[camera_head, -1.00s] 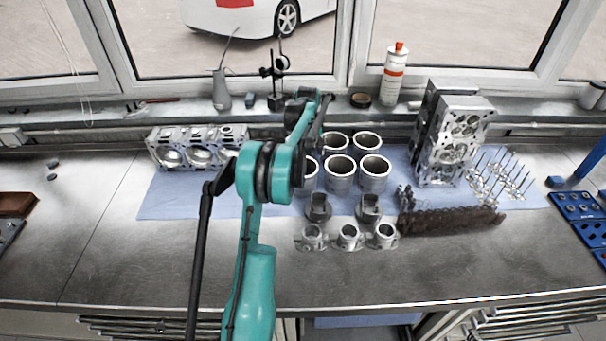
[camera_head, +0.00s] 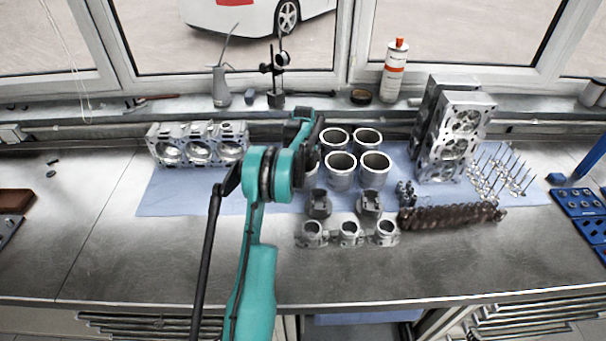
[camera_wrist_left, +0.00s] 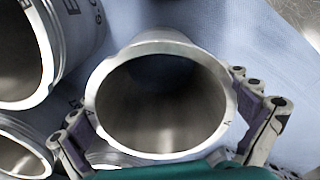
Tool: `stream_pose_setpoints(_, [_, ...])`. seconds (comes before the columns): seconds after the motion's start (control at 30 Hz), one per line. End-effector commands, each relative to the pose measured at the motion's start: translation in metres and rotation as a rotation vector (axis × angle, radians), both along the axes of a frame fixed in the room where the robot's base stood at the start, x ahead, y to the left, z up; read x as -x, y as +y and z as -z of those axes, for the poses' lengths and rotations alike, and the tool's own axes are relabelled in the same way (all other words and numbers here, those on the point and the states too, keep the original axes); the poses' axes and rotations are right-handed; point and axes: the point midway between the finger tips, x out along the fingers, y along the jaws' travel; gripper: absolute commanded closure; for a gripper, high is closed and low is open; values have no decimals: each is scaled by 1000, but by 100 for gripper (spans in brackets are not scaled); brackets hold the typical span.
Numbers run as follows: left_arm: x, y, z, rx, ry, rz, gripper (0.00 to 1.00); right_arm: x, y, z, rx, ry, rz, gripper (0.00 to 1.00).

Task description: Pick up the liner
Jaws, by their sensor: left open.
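Several silver cylinder liners stand upright on the blue cloth; a clear one is the front right liner (camera_head: 374,171). Another liner (camera_head: 311,178) is mostly hidden behind my left arm. In the left wrist view, one open-topped liner (camera_wrist_left: 150,41) fills the middle. My left gripper (camera_wrist_left: 165,115) is open, with one finger on each side of this liner near its rim. I cannot tell whether the fingers touch it. In the head view my left fingertips are hidden behind the arm. My right gripper is not in view.
Two neighbouring liners stand close by at the left of the wrist view (camera_wrist_left: 74,30). Pistons (camera_head: 318,204), bearing parts (camera_head: 350,232) and a camshaft (camera_head: 450,217) lie in front. An engine block (camera_head: 198,146) is at left and cylinder heads (camera_head: 455,140) at right. The front bench is clear.

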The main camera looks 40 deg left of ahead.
Motion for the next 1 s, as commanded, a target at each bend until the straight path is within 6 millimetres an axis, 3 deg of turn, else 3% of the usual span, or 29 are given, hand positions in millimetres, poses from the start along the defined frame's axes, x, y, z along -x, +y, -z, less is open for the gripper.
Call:
stream_pose_setpoints(0.03, [0,0,0,0,0,0,8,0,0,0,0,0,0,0])
stream_pose_setpoints(0.2, [0,0,0,0,0,0,51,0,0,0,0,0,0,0])
stream_pose_setpoints(0.63, [0,0,-6,0,0,0,51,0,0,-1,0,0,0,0])
stream_pose_setpoints(0.9, [0,0,-44,0,0,0,51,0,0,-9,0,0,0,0])
stream_pose_setpoints(1.0, [7,-18,-54,0,0,2,51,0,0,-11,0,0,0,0])
